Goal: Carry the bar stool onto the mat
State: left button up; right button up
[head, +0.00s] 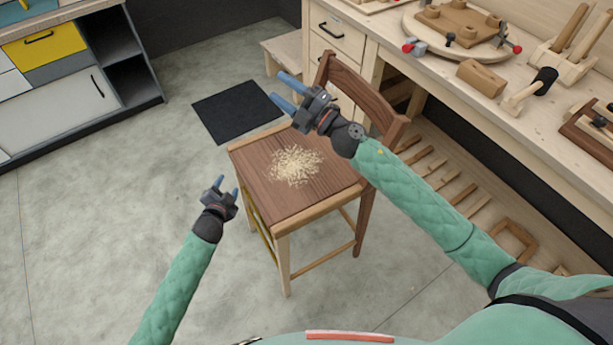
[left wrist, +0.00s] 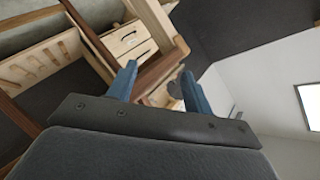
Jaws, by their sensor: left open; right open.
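The bar stool (head: 320,192) stands upright on the floor in the middle of the head view. It has a dark wood seat, pale legs and a brown backrest (head: 365,85). A heap of pale shavings (head: 296,165) lies on its seat. The dark mat (head: 238,108) lies flat on the floor beyond the stool, to the left. My left gripper (head: 220,184) is open and empty, left of the seat and apart from it. Its blue fingers show in the left wrist view (left wrist: 160,85). My right gripper (head: 285,92) is open and empty above the seat, in front of the backrest.
A workbench (head: 460,80) with wooden tools and blocks runs along the right. A small step stool (head: 283,52) stands behind the mat by the bench drawers. A cabinet (head: 70,85) stands at the upper left. The floor left of the stool is clear.

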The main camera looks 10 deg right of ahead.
jog(key=a+n+g+y, duration=0.1)
jog(key=n+g, duration=0.5)
pick_arm(q)
jog(key=w+a+r+m+g+h+p, duration=0.1)
jog(key=w+a+r+m+h, duration=0.1)
jog(key=w+a+m+h, duration=0.35)
jog(key=w+a+r+m+g+h+p, duration=0.1)
jog(key=w+a+r+m+h, duration=0.1)
jog(key=w+m+h, duration=0.6)
pick_arm(e)
jog(key=n+g+h+p, duration=0.2)
jog(key=n+g+h, duration=0.55)
jog(key=h, duration=0.95)
send_over(381, 98)
jog(key=w, duration=0.2)
notch_tip(381, 98, down, 5)
jog(key=shift+w+d+r, duration=0.1)
jog(key=shift+r, duration=0.1)
jog(key=shift+s+f+n+h, duration=0.45)
jog(key=shift+s+f, duration=0.3)
jog(key=shift+s, duration=0.3)
jog(key=shift+s+f, duration=0.1)
jog(key=shift+f, duration=0.1)
pick_arm(q)
jog(key=s+d+f+m+g, duration=0.4)
jog(key=s+d, duration=0.4)
jog(key=shift+s+d+f+m, duration=0.3)
jog(key=shift+s+f+m, duration=0.05)
